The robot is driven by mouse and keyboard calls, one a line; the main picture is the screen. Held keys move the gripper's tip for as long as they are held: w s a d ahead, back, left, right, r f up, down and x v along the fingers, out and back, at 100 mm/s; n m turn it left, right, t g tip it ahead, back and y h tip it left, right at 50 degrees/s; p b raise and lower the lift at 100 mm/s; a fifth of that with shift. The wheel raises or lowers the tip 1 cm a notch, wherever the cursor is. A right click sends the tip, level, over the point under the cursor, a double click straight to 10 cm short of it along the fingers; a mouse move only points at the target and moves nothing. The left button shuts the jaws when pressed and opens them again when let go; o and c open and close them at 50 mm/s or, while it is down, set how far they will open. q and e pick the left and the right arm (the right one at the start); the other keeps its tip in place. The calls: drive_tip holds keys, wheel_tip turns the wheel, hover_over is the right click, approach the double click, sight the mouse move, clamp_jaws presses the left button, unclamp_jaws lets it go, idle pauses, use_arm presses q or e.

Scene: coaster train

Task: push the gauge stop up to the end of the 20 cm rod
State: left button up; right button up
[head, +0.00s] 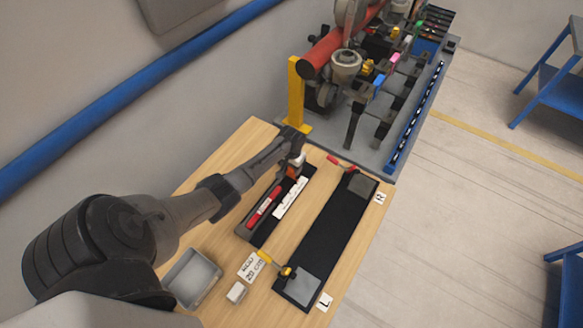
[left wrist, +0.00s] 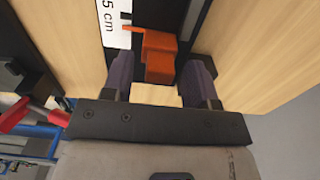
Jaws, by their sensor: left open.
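The gauge is a dark tray (head: 245,232) on the wooden table, with a white scale strip along it. The red rod (head: 264,207) lies in it, toward its near end. The orange gauge stop (head: 294,171) is at the gauge's far end, and a short gap seems to separate it from the rod. My left gripper (head: 298,157) is low at the stop, partly hiding it. In the left wrist view the open fingers (left wrist: 159,82) straddle the orange stop (left wrist: 158,58); firm contact cannot be told. The rod does not show clearly there. My right gripper is not in view.
A long black mat (head: 328,232) with grey end pads lies right of the gauge. A red-handled tool (head: 341,163) lies near its far end. A grey bin (head: 192,279), a paper card (head: 253,267) and a white block (head: 237,292) are at the near left. A yellow post (head: 296,95) stands behind.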

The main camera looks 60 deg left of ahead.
use_arm(q)
drive_tip(key=shift+f, duration=0.3)
clamp_jaws()
idle(0.5)
